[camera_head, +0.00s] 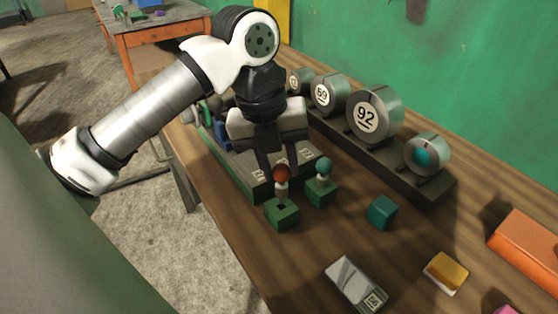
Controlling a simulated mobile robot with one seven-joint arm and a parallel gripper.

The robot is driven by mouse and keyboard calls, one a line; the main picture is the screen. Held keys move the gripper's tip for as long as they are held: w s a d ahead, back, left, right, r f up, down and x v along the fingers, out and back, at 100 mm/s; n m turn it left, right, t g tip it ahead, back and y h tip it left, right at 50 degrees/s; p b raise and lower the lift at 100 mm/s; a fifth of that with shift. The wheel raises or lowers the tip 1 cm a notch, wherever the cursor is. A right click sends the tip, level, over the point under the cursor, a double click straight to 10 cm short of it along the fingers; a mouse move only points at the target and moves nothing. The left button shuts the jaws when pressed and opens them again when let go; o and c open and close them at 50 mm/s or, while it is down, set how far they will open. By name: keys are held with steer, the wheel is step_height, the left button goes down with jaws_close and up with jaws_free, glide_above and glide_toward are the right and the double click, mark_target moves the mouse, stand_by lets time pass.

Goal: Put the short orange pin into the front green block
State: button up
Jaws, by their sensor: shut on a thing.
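The orange pin (281,173), with a round orange-red head and a pale lower part, is upright between the fingers of my gripper (279,171). My gripper points down and is shut on it. Directly below is a green block (283,217) with a dark opening in its top, the nearer of two such blocks. The pin's lower end is at or just above this opening; I cannot tell whether it is inside. The other green block (320,194), just right and farther back, carries a teal-headed pin (323,167).
A long dark rack with numbered metal cylinders (375,115) stands behind, along the green wall.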

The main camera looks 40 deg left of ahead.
steer(key=shift+f, duration=0.2)
steer(key=shift+f+b, duration=0.45)
steer(key=shift+b, duration=0.2)
steer(key=shift+f+b, duration=0.3)
steer(key=shift+f, duration=0.05)
steer(key=shift+f+b, duration=0.6)
steer(key=o, duration=1)
steer(key=shift+o, duration=0.2)
step_height(320, 180, up, 14)
steer(key=s+a, duration=0.1)
steer(key=a, duration=0.1)
steer(key=shift+s+f, duration=0.15)
steer(key=shift+s, duration=0.15)
